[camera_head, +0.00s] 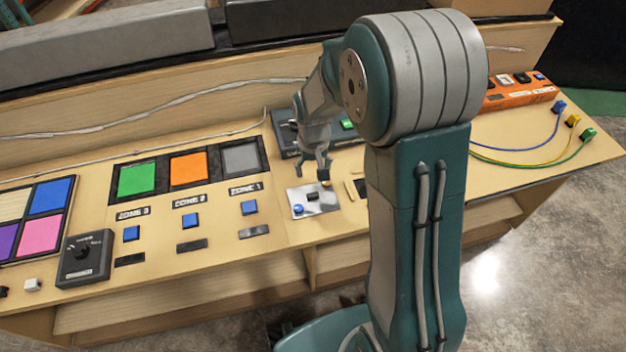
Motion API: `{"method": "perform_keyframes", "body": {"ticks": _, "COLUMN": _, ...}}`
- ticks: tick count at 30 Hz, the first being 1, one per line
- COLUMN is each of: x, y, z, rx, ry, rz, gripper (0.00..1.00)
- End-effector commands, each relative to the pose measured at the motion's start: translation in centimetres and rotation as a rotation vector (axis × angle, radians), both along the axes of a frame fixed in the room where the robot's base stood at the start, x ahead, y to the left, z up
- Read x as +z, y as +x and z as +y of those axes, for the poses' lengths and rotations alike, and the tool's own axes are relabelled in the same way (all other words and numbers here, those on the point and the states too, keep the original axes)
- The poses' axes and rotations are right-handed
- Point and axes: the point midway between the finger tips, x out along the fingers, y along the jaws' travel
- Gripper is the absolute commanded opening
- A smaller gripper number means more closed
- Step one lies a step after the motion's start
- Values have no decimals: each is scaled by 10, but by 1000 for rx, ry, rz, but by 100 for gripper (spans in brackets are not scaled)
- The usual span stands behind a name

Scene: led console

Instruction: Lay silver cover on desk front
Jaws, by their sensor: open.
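The silver cover (326,207) is a flat plate with a dark block and a blue round piece showing on it. It appears to lie on the wooden desk (285,226) near its front edge, right of the zone 1 button. My gripper (324,180) is open and points down just above the far right part of the cover. I cannot tell whether the fingertips touch it. Part of the desk to the right is hidden behind my arm.
A dark box with a green button (347,124) stands behind my gripper. Zone buttons (249,208) and colored panels (188,168) are to the left, with a dark dial box (84,258). An orange strip (517,94) and colored cables (540,148) are at right.

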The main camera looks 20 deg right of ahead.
Motion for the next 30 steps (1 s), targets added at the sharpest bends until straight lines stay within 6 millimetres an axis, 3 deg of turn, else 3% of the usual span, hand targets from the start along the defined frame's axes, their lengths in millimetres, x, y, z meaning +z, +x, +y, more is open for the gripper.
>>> {"method": "perform_keyframes", "body": {"ticks": 7, "x": 24, "y": -4, "z": 0, "rx": 0, "ry": 0, "rz": -16, "gripper": 82}}
{"method": "perform_keyframes", "body": {"ticks": 11, "x": 62, "y": -19, "z": 0, "rx": 2, "ry": 0, "rz": -73, "gripper": 82}}
{"method": "perform_keyframes", "body": {"ticks": 15, "x": 105, "y": -45, "z": 0, "rx": 4, "ry": 0, "rz": -146, "gripper": 82}}
{"method": "perform_keyframes", "body": {"ticks": 21, "x": 154, "y": -89, "z": 0, "rx": 8, "ry": -1, "rz": -247, "gripper": 82}}
{"method": "perform_keyframes", "body": {"ticks": 30, "x": 199, "y": -163, "z": 0, "rx": 14, "ry": -3, "rz": -400, "gripper": 82}}
